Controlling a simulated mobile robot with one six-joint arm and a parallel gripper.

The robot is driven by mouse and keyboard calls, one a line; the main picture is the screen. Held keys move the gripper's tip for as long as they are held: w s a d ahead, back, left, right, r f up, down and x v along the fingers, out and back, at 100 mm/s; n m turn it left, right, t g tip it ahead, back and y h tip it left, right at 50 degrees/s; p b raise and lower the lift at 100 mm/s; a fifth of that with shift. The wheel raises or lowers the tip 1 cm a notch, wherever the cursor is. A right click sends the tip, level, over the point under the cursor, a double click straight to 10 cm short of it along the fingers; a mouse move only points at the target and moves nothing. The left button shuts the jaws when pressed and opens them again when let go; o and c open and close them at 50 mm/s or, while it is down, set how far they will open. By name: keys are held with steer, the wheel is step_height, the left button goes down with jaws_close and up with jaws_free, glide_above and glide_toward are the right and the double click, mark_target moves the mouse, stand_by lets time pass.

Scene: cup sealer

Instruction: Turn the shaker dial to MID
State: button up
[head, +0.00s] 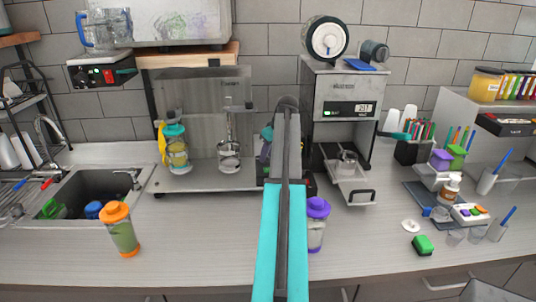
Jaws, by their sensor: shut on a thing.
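The shaker (203,180), a grey metal machine, stands at the back left of the middle, with a teal-lidded cup (177,150) in its left station and a metal fitting (229,150) in its right one. My arm rises from the bottom middle and covers the shaker's right end. My gripper (267,153) is partly seen there beside the arm, low against the shaker's right side. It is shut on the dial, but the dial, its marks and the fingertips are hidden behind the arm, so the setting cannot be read.
The cup sealer (338,101) with its display stands right of my arm, its tray (349,184) pulled out. A purple-lidded cup (316,222) stands close to my arm. An orange-lidded cup (121,230) is at the front left by the sink (68,178). The counter between is clear.

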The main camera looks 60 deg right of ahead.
steer(key=shift+a+m, duration=0.1)
steer(key=shift+m, duration=0.3)
steer(key=m+h+b, duration=0.1)
steer(key=m, duration=0.2)
steer(key=shift+w+a, duration=0.15)
steer(key=shift+w+m+g+h+b, duration=0.1)
steer(key=shift+m+g+h+b, duration=0.55)
steer(key=shift+m, duration=1.55)
steer(key=shift+h, duration=0.25)
steer(key=o, duration=1)
steer(key=shift+a+r, duration=0.1)
steer(key=shift+r, duration=0.1)
